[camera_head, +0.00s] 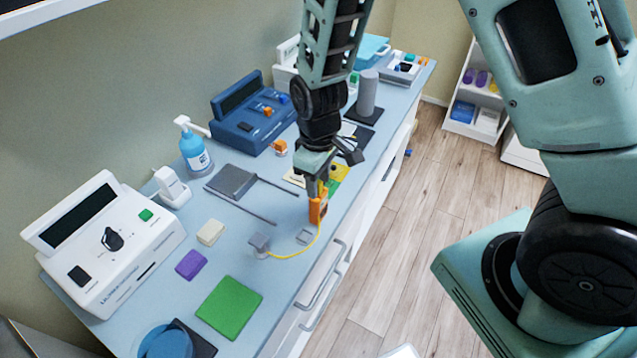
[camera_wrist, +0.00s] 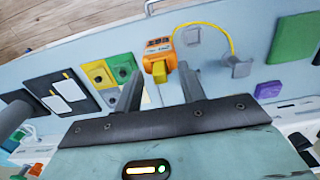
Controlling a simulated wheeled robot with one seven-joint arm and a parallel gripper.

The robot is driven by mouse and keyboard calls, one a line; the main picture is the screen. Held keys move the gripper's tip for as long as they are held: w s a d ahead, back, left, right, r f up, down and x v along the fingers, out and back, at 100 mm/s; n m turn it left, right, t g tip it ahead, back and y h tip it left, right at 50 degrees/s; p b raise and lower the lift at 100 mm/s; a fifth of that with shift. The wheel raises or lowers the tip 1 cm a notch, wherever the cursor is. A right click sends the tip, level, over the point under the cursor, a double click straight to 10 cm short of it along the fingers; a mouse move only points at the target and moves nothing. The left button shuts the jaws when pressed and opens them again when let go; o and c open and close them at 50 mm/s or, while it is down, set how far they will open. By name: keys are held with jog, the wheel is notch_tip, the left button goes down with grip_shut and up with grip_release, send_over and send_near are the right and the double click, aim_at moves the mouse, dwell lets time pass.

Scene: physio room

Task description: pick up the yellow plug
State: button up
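The yellow plug (camera_wrist: 159,72) is a small block at the near end of an orange device (camera_wrist: 159,50) in the wrist view. In the head view the orange device (camera_head: 318,207) is near the front edge of the blue counter, below my gripper (camera_head: 320,190), and a bit of yellow shows at its top. In the wrist view my gripper (camera_wrist: 158,76) is open, with one finger on each side of the plug and visible gaps between. A yellow cord (camera_wrist: 228,32) curves from the orange device's far end to a grey block (camera_wrist: 240,67).
A grey square plate (camera_head: 305,236) lies beside the device. Green and yellow pads (camera_head: 338,172) lie behind it. A green mat (camera_head: 229,307), purple block (camera_head: 191,264) and white machine (camera_head: 108,245) stand to the left. Drawer handles (camera_head: 322,287) line the counter's front.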

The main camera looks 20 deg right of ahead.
jog(key=shift+f, duration=0.3)
jog(key=shift+c, duration=0.3)
jog(key=c, duration=0.8)
